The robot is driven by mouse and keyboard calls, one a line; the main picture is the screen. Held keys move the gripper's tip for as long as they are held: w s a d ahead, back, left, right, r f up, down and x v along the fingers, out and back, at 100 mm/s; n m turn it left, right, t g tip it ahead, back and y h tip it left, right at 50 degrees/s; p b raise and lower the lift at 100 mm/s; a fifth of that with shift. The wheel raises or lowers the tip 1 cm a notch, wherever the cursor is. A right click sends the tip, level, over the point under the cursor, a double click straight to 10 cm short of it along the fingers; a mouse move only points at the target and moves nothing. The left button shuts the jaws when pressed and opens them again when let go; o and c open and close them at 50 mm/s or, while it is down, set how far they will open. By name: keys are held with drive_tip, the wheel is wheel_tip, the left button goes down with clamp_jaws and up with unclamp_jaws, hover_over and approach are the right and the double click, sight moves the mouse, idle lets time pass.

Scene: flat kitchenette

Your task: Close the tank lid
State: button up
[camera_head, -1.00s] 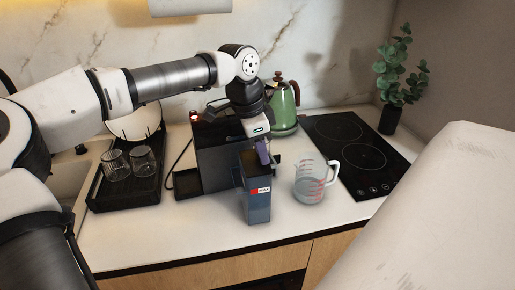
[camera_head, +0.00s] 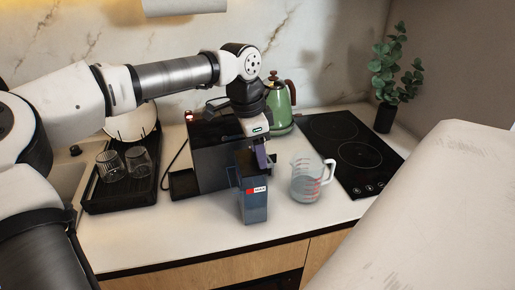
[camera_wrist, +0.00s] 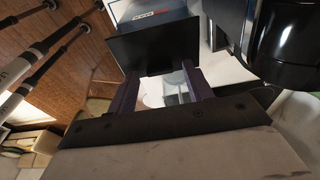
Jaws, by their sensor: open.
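The tank (camera_head: 255,204) is a blue-grey upright box with a red and white label, on the counter in front of the black coffee machine. Its labelled face also shows at the top of the wrist view (camera_wrist: 157,15). A flat dark panel (camera_wrist: 152,46), which appears to be the tank lid, lies just beyond my fingertips in the wrist view. My gripper (camera_head: 264,157) is just above the tank's top right side. Its purple fingers (camera_wrist: 160,76) are apart with nothing held between them. I cannot tell whether they touch the panel. The lid's hinge and angle are unclear in the head view.
The coffee machine (camera_head: 212,157) stands directly behind the tank. A glass measuring jug (camera_head: 306,184) is close on the right. A green kettle (camera_head: 280,108) stands behind, and a black hob (camera_head: 356,155) lies to the right. A rack (camera_head: 120,193) with glasses is left. The front counter is clear.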

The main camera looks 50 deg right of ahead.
sight(248, 161)
wheel_tip(248, 161, up, 14)
drive_tip(key=w+a+b, duration=0.1)
drive_tip(key=a, duration=0.1)
drive_tip(key=shift+f+b, duration=0.15)
drive_tip(key=shift+b, duration=0.25)
drive_tip(key=shift+w, duration=0.1)
